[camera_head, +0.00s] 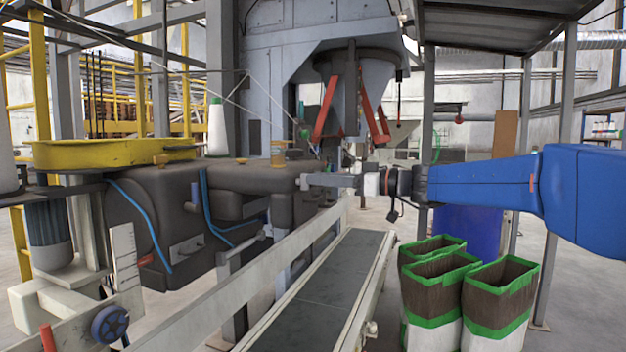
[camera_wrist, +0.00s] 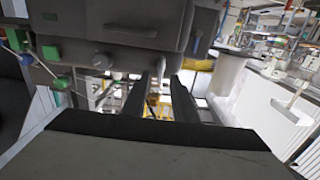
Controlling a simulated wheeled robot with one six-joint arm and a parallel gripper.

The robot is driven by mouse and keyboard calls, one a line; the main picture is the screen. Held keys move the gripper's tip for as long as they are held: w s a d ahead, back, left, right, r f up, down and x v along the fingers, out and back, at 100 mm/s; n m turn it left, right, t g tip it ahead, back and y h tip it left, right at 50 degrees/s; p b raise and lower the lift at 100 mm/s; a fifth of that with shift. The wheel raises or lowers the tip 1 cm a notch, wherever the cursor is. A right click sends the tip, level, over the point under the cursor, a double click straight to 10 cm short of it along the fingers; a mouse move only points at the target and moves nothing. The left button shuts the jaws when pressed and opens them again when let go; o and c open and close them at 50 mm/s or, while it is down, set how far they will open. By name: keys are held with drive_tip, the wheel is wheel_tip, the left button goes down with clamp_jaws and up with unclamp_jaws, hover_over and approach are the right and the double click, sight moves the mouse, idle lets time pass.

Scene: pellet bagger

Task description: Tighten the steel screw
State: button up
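My gripper (camera_head: 304,181) reaches in from the right in the head view, its tip beside the right end of the dark sewing-machine head (camera_head: 240,178). In the wrist view my gripper (camera_wrist: 165,84) shows two dark fingers apart, with a narrow gap and nothing clearly held between them. A small brass-coloured part (camera_wrist: 152,101) shows through the gap, farther off. I cannot make out the steel screw for certain. A round grey knob (camera_wrist: 102,60) sits on the machine housing, left of the fingers in the wrist view. A brass-coloured post (camera_head: 279,154) stands on the machine near my gripper.
A conveyor belt (camera_head: 318,296) with pale side rails runs below the machine. Several green-edged bags (camera_head: 500,290) stand right of it, beneath my arm. A yellow guard (camera_head: 108,153) and a thread cone (camera_head: 217,130) are at the left. A hopper (camera_head: 345,85) hangs behind.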

sight(303, 182)
drive_tip(key=shift+x, duration=1.25)
clamp_jaws()
